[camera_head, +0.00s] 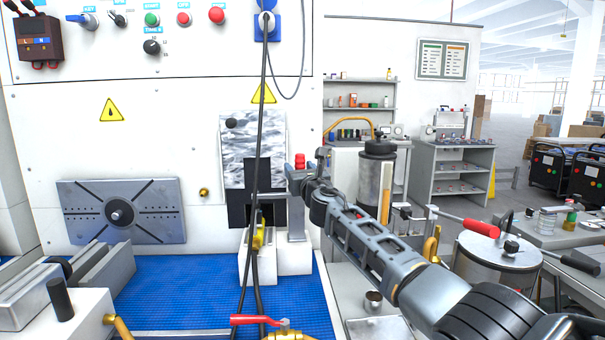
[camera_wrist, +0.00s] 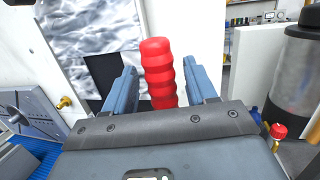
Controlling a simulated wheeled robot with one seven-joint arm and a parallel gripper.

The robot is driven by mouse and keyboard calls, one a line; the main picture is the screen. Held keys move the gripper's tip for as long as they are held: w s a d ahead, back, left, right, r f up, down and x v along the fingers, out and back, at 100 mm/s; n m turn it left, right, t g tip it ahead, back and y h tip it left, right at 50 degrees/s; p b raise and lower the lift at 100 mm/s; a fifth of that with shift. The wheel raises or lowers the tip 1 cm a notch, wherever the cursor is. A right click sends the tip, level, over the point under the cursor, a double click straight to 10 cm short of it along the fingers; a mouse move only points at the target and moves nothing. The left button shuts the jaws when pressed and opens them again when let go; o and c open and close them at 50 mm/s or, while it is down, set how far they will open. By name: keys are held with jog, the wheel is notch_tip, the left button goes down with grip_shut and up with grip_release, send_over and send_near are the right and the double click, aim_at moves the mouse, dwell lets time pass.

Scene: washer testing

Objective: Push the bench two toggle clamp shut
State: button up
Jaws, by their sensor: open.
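The clamp's red ribbed handle (camera_head: 300,160) stands upright at the right end of the blue-matted bench, near the marbled panel. In the wrist view the red handle (camera_wrist: 160,72) rises between the two blue-grey fingers of my gripper (camera_wrist: 163,80). The fingers are open, with a visible gap on each side of the handle. In the head view my gripper (camera_head: 297,178) is small and partly merges with the clamp's grey upright (camera_head: 296,218). The clamp's pivot and tip are hidden or too small to tell.
Dark cables (camera_head: 262,130) hang down in front of the marbled panel (camera_head: 237,145). A red-levered valve (camera_head: 258,320) is at the front edge. A dark-topped cylinder (camera_head: 377,165) stands right of the clamp, behind my arm. The blue mat (camera_head: 190,290) has open room.

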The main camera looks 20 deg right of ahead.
jog(key=shift+s+d+r+p, duration=0.1)
jog(key=shift+s+d+p, duration=0.05)
jog(key=shift+s+p, duration=0.25)
jog(key=s+f+p, duration=0.1)
jog(key=s+p, duration=0.2)
jog(key=s, duration=0.3)
jog(key=shift+s+f+p, duration=0.2)
jog(key=shift+s+p, duration=0.1)
jog(key=shift+p, duration=0.1)
